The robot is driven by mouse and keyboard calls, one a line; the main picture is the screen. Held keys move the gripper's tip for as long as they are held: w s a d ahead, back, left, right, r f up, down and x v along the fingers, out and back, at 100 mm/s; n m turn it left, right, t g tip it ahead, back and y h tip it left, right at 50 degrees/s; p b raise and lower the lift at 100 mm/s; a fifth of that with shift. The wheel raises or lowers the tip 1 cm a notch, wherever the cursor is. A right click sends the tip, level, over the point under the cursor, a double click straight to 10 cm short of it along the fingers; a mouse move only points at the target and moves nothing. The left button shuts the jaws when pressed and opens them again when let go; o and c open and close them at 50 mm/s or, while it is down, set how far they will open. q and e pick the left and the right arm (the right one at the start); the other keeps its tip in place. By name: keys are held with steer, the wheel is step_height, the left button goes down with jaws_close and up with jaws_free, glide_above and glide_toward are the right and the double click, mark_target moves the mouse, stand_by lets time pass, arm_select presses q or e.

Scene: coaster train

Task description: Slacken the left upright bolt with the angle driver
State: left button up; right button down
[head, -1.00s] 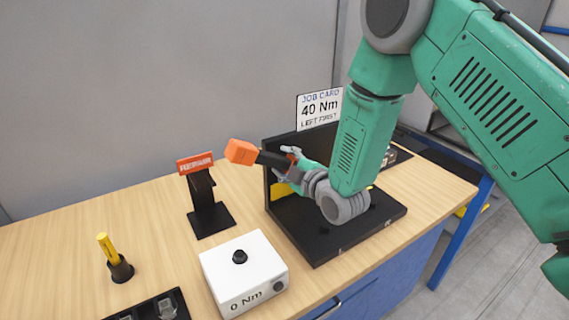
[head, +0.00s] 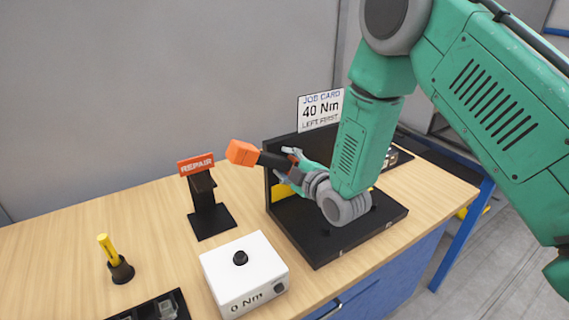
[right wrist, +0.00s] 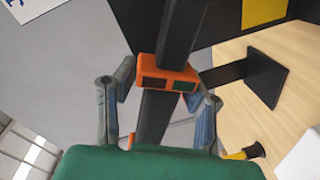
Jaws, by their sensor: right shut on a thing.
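My right gripper (head: 291,167) is shut on the angle driver (head: 241,152), a dark tool whose orange end points left, over the black fixture's left side. In the right wrist view the driver's black shaft and orange collar (right wrist: 166,80) lie between the two fingers. The black fixture (head: 330,238) has a base plate and an upright back panel, with a yellow patch partly showing behind the gripper. The left upright bolt is hidden behind my arm and gripper. My left gripper is not in view.
A job card (head: 320,110) reads 40 Nm, left first. A black stand with an orange REPAIR sign (head: 196,164), a white 0 Nm box (head: 243,272), a yellow-handled tool in a holder (head: 108,247) and a black tray (head: 145,310) stand left. Bare wood (head: 60,260) lies at far left.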

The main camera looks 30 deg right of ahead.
steer(key=shift+w+r+b, duration=0.25)
steer(key=shift+w+b, duration=0.1)
steer(key=shift+w, duration=0.65)
stand_by(1.5)
steer(key=shift+s+r, duration=0.1)
steer(key=shift+r, duration=0.05)
stand_by(2.2)
steer(key=shift+s, duration=0.1)
stand_by(0.3)
steer(key=shift+s+f, duration=0.2)
steer(key=shift+s, duration=0.3)
steer(key=shift+s+d, duration=0.15)
steer(key=shift+s, duration=1.55)
